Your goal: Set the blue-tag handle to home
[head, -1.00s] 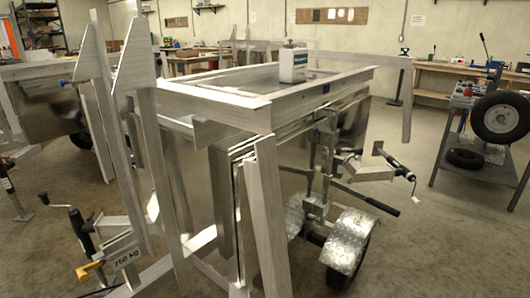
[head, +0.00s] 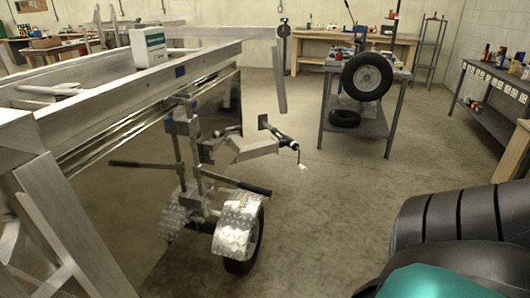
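An aluminium trailer frame (head: 110,92) fills the left of the head view. Another dark lever (head: 139,165) points left from the same area. I cannot tell which lever, if either, the blue tag belongs to. Neither of my grippers is in view.
A silver-fendered wheel (head: 241,222) stands under the levers, with a crank-handled coupling (head: 255,147) behind. A white box (head: 148,47) sits on the trailer. A grey bench (head: 357,125) holds tyres. The floor (head: 330,195) between is clear.

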